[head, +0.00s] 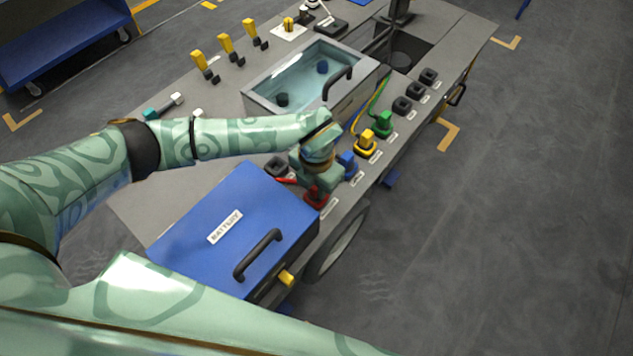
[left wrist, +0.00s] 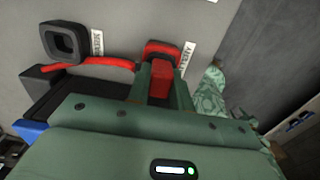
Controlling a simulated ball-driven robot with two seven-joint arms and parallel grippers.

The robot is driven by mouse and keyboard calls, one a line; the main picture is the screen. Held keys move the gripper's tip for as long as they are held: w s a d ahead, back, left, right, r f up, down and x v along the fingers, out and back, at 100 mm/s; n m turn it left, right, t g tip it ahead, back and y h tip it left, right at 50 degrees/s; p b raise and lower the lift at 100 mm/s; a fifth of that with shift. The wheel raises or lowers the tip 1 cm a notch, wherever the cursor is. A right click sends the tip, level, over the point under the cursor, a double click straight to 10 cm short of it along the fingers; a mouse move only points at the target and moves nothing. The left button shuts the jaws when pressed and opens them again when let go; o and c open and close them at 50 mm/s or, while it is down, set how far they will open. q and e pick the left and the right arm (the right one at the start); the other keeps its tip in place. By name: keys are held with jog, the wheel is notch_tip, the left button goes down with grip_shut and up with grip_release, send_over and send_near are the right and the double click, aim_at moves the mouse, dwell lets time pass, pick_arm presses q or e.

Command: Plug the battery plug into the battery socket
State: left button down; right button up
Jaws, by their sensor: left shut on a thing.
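My left gripper (head: 317,183) points down at the row of connectors beside the blue battery box (head: 205,215). In the left wrist view its two fingers (left wrist: 160,82) are shut on a red plug (left wrist: 160,88). A red cable (left wrist: 95,63) runs from beside the plug to the left. The plug's red base (left wrist: 163,48) is at the deck next to a label; I cannot tell how deep it sits. An empty black socket (left wrist: 65,43) with its own label is apart to the left; it also shows in the head view (head: 276,166). The small labels are unreadable.
Blue (head: 347,160), yellow (head: 367,140) and green (head: 384,123) plugs stand further along the row, then several black sockets (head: 402,105). A clear-lidded tray (head: 305,80) and yellow levers (head: 226,43) lie behind. The floor to the right is clear.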

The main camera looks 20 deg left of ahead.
pick_arm(q)
jog(key=shift+f, duration=0.15)
jog(key=c, duration=1.7)
grip_release()
jog(key=shift+f, duration=0.1)
jog(key=o, duration=0.5)
jog(key=shift+o, duration=0.2)
notch_tip(320, 180, up, 16)
jog(key=p, duration=0.5)
jog(key=shift+r, duration=0.2)
pick_arm(e)
jog(key=shift+t, duration=0.3)
jog(key=r, duration=0.1)
jog(key=w+r, duration=0.1)
jog(key=r, duration=0.1)
jog(key=w+r, duration=0.1)
jog(key=r, duration=0.1)
pick_arm(q)
jog(key=shift+s, duration=0.1)
pick_arm(e)
jog(key=shift+s, duration=0.15)
